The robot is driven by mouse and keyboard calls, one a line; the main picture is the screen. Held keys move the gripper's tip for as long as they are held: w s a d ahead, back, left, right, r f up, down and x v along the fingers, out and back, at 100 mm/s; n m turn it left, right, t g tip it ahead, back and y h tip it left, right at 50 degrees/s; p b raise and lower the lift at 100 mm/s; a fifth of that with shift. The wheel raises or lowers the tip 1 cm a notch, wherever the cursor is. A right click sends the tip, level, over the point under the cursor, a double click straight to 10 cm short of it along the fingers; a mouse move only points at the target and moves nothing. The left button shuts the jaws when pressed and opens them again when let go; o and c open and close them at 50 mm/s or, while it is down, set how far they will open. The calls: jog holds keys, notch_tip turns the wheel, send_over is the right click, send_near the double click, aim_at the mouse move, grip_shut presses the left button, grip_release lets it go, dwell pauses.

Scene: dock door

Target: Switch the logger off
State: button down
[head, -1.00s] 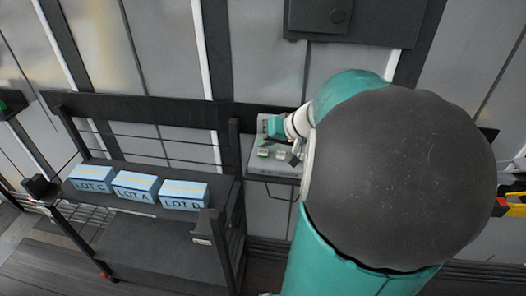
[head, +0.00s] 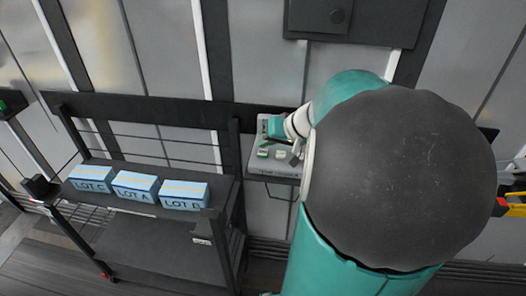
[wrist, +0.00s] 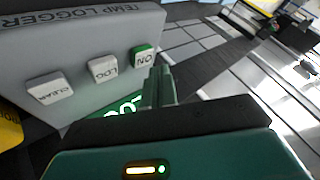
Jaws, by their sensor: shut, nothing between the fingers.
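The temp logger (wrist: 80,52) is a grey box with its lettering upside down in the wrist view. It carries a green-edged ON button (wrist: 143,56), a white LOG button (wrist: 104,69) and a white CLEAR button (wrist: 50,88). A lit green display (wrist: 122,107) is partly hidden behind my gripper. My gripper (wrist: 162,70) is shut and empty, its fingertips close beside the ON button; I cannot tell whether they touch it. In the head view the logger (head: 256,161) sits right of the rack, partly hidden by my arm.
A dark rack (head: 150,204) left of the logger holds three blue boxes, LOT C (head: 92,179), LOT A (head: 135,187) and LOT B (head: 184,195). A dark wall box (head: 340,18) hangs above. A yellow object (wrist: 8,128) shows at the wrist view's left edge.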

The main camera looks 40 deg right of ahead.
aim_at(266, 153)
jog(key=shift+f, duration=0.1)
jog(key=shift+f, duration=0.35)
jog(key=shift+f, duration=0.5)
dwell(0.8)
dwell(0.3)
jog(key=shift+r, duration=0.95)
jog(key=shift+r, duration=0.15)
jog(key=shift+r, duration=2.35)
